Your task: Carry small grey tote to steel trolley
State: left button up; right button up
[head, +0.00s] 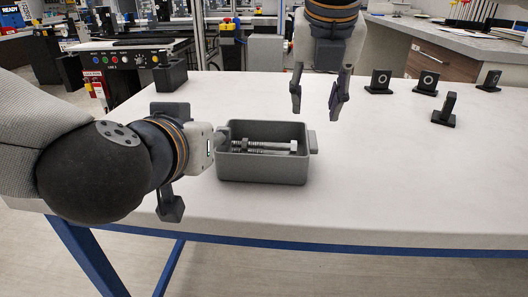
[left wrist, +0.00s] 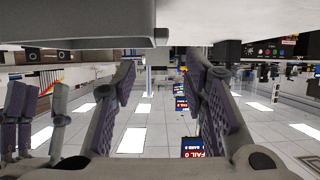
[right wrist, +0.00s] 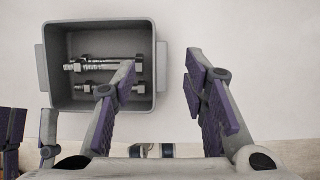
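The small grey tote (head: 233,171) stands upright on a white table, with several metal bolts (head: 270,147) lying inside. It also shows in the right wrist view (right wrist: 60,98), with a handle on each short side. My left gripper (head: 220,136) is close to the tote's left handle; the head view hides most of its fingers. In the left wrist view (left wrist: 160,76) its fingers are apart, with a grey surface, likely the tote, above them. My right gripper (head: 316,112) points down, open and empty, above the table behind the tote's right end. I cannot identify the steel trolley.
The white table (head: 400,205) has a blue frame and is clear right of the tote. Several small black stands (head: 425,83) are at the back right. A black block (head: 170,79) is at the back left. A control panel (head: 124,60) stands beyond.

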aim_at(221, 127)
pick_arm(q)
jog(key=x, duration=0.8)
jog(key=shift+w, duration=0.25)
pick_arm(e)
jog(key=x, duration=0.8)
jog(key=shift+w+f, duration=0.1)
jog(key=shift+f, duration=0.1)
pick_arm(q)
grip_shut()
pick_arm(e)
grip_shut()
